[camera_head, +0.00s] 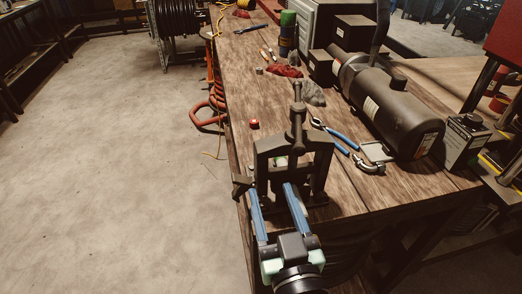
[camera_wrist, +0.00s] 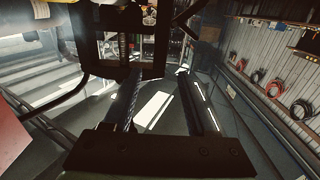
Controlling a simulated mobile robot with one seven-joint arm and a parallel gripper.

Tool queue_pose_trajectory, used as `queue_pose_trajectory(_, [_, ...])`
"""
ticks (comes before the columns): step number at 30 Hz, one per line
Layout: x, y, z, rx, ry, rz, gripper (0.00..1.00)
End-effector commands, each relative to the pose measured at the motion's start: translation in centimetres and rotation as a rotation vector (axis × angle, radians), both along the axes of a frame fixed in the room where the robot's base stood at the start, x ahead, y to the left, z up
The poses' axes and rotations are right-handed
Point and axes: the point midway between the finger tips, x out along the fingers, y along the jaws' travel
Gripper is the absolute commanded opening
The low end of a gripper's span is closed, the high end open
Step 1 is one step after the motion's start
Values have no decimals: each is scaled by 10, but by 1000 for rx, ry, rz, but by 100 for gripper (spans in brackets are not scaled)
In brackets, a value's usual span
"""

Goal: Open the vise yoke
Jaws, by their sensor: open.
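The dark metal vise yoke (camera_head: 268,147) stands upright at the near end of the wooden bench, with a tall vertical screw (camera_head: 298,115) through its top. The yoke looks like a closed arch. A small dark lug (camera_head: 241,187) sticks out at its lower left. My gripper (camera_head: 271,188) comes from the near side, its two blue fingers apart and empty, with the tips close in front of the yoke's lower part. I cannot tell whether they touch it. In the wrist view my gripper (camera_wrist: 160,76) also shows apart, with a dark frame, probably the yoke (camera_wrist: 110,72), beyond the left finger.
Blue-handled pliers (camera_head: 343,137) and a clamp (camera_head: 368,163) lie right of the vise. A large black cylinder machine (camera_head: 400,115) stands further right. A red cap (camera_head: 254,124), red cloth (camera_head: 286,71) and a green-topped can (camera_head: 288,30) are behind.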

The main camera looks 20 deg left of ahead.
Motion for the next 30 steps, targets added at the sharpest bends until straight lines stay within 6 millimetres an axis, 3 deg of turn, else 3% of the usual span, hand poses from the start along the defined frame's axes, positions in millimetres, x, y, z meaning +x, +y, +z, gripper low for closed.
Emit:
queue_pose_trajectory(6, [40, 28, 5, -1, -1, 3, 57])
queue_pose_trajectory(13, [69, 47, 2, -1, -1, 2, 57])
queue_pose_trajectory(27, [80, 54, 1, -1, -1, -1, 57])
queue_pose_trajectory(28, [80, 54, 1, -1, -1, -1, 56])
queue_pose_trajectory(30, [80, 54, 1, -1, -1, -1, 43])
